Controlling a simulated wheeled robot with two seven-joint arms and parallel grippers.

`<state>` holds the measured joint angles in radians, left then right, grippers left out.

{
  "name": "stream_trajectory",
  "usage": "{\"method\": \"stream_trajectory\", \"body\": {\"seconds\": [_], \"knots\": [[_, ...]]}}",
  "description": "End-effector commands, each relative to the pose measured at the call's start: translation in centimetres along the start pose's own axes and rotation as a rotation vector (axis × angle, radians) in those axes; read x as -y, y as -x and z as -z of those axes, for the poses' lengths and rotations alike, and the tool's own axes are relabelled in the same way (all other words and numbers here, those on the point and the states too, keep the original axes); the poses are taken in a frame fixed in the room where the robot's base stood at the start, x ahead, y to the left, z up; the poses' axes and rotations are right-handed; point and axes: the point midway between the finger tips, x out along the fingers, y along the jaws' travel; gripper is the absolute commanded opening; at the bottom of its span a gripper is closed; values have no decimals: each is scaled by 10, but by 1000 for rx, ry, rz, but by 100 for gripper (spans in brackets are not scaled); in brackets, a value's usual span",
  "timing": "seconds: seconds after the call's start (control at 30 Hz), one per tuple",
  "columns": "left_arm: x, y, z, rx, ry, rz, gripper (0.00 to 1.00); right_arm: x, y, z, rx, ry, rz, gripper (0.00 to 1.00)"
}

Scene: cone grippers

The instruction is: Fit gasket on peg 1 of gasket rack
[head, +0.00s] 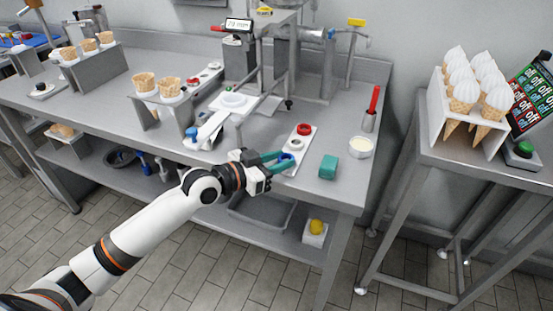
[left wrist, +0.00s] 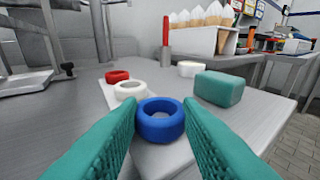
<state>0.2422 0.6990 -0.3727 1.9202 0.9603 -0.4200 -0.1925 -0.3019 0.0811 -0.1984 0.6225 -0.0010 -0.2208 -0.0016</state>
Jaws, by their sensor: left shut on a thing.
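My left gripper (head: 280,160) has teal fingers shut on the blue gasket (head: 287,159), at the near end of a white gasket rack (head: 293,169). In the left wrist view the blue gasket (left wrist: 160,120) lies flat between the fingertips (left wrist: 160,122), at the near end of the white rack. I cannot tell whether it sits around a peg or just above the rack. Behind it in a row are a white gasket (left wrist: 130,91) and a red gasket (left wrist: 117,76), also seen in the head view. My right gripper is not in view.
A teal block (head: 328,167) stands just right of the rack. A small round dish (head: 361,148) and a red-handled tool (head: 373,105) are further right. A metal machine (head: 280,65) stands behind. The counter's front edge is close to my gripper.

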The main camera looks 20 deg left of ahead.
Motion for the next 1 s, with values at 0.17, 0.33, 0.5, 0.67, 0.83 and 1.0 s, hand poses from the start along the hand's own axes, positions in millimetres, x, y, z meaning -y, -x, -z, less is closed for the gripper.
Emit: {"method": "stream_trajectory", "body": {"seconds": [0.17, 0.33, 0.5, 0.67, 0.83, 1.0], "knots": [[0, 1, -7, 3, -1, 0, 10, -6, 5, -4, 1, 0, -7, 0], [0, 1, -8, 5, -1, 0, 10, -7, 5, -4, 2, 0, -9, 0], [0, 1, -9, 6, -1, 0, 10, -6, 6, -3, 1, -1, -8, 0], [0, 1, -10, 6, -1, 0, 10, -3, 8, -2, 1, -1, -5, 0], [1, 1, -10, 7, -1, 0, 10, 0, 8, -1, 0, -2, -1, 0], [1, 1, -10, 7, -1, 0, 10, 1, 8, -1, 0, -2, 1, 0]]}}
